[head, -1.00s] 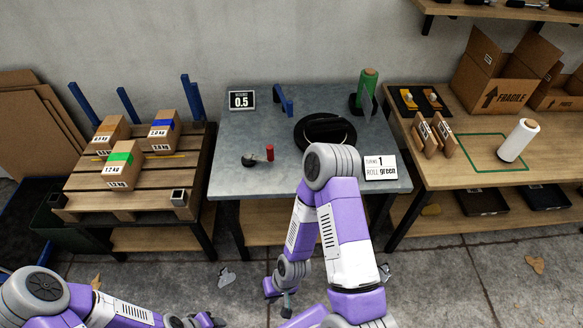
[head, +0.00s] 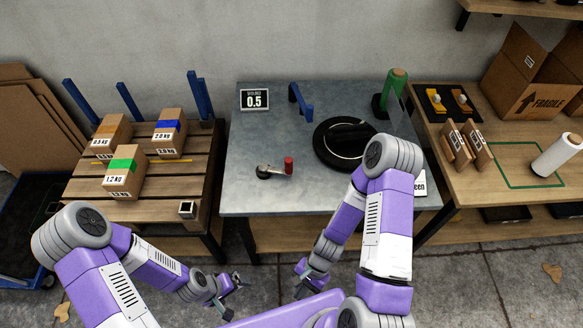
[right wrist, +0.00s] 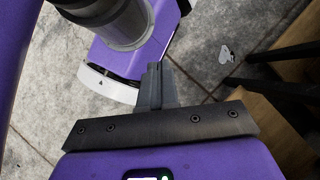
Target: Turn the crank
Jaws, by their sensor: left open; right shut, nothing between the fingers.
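The crank (head: 270,170) sits on the front left part of the grey table. It has a dark round hub at left, a light arm and a red upright handle (head: 289,165) at right. A black turntable (head: 345,143) stands to its right, partly hidden by my right arm. My left gripper (head: 236,284) is open and empty, in front of and below the table. My right gripper (head: 300,281) is low in front of the table edge, apart from the crank. The right wrist view shows its fingers (right wrist: 154,82) shut together with nothing between them.
A pallet with cartons (head: 123,172) stands at left. A wooden table (head: 540,165) with a white roll stands at right.

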